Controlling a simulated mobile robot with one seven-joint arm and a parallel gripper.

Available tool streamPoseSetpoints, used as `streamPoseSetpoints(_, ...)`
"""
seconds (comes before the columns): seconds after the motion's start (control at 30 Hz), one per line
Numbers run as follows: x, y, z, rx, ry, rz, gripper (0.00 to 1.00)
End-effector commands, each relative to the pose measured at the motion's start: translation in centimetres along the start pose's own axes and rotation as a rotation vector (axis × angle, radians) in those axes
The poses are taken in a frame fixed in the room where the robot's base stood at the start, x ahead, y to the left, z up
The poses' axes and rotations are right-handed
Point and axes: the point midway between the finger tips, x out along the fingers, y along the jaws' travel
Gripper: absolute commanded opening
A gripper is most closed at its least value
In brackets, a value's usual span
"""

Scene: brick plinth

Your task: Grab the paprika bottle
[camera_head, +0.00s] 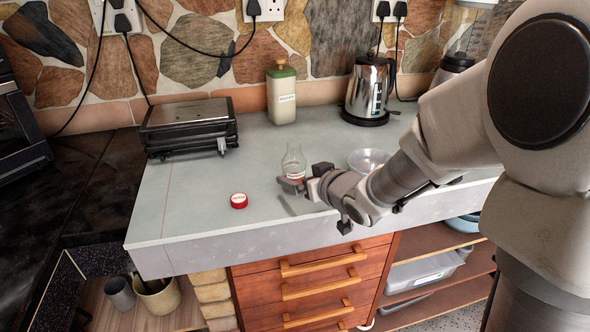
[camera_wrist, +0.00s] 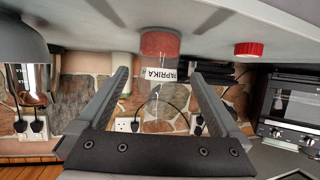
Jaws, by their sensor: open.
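The paprika bottle (camera_head: 293,161) is clear glass with red powder at its base and stands upright on the counter. In the wrist view, which is upside down, the bottle (camera_wrist: 161,76) shows its PAPRIKA label between my fingers, with a gap on each side. My gripper (camera_head: 302,181) is low over the counter at the bottle's near side, open and empty. Its two fingers (camera_wrist: 160,80) point towards the bottle. How far they reach along its sides is hard to tell. A red round lid (camera_head: 238,200) lies apart on the counter, left of the bottle.
A kettle (camera_head: 370,88), a green-topped bottle (camera_head: 281,95) and a grey grill (camera_head: 188,127) stand along the back. The counter (camera_head: 185,205) is clear at front left.

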Motion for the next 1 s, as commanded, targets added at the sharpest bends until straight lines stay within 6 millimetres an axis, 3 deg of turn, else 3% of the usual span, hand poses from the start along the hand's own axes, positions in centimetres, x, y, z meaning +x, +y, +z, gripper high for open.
streamPoseSetpoints(0.3, 4.3, 0.2, 0.0, 0.000, -0.001, -0.002, 1.00)
streamPoseSetpoints(0.63, 5.1, 0.2, -0.2, 0.000, 0.000, 0.000, 1.00)
streamPoseSetpoints(1.0, 5.0, 0.2, -0.2, 0.000, 0.000, 0.000, 0.35)
